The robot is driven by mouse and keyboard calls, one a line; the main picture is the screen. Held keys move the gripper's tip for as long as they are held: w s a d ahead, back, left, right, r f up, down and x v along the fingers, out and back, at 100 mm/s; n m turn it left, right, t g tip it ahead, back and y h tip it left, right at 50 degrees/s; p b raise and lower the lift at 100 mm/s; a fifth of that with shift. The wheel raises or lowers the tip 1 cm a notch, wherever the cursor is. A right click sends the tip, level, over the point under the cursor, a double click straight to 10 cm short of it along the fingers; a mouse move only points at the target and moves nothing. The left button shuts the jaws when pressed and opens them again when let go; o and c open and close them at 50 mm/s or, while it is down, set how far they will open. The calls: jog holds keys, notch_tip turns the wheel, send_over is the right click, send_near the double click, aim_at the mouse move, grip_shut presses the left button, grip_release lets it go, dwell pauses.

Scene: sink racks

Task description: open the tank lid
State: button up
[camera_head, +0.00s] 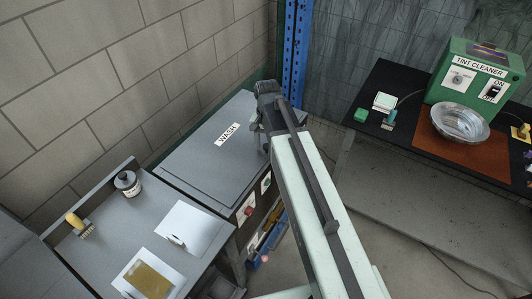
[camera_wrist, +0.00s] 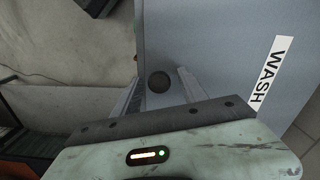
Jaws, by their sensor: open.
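The grey tank lid (camera_head: 195,150) lies flat and shut on the wash tank, with a white WASH label (camera_head: 227,134) on it. In the wrist view the lid (camera_wrist: 220,50) fills the right half, with the WASH label (camera_wrist: 269,72) at far right. A dark round knob (camera_wrist: 158,82) shows near the lid's edge. My gripper (camera_wrist: 158,88) is open, with one finger on each side of the knob in the picture; I cannot tell whether they touch it. In the head view my gripper (camera_head: 262,138) is at the lid's right edge, and my arm hides the knob.
The tank front carries a red button (camera_head: 249,211). A grey bench (camera_head: 110,225) at left holds a dark jar (camera_head: 127,183), a brush (camera_head: 78,226) and white sheets. A dark table at right bears a green tint cleaner (camera_head: 475,80) and a metal bowl (camera_head: 460,123). A blue post (camera_head: 295,50) stands behind my arm.

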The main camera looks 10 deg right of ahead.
jog(key=shift+f, duration=0.15)
grip_shut()
dwell(1.3)
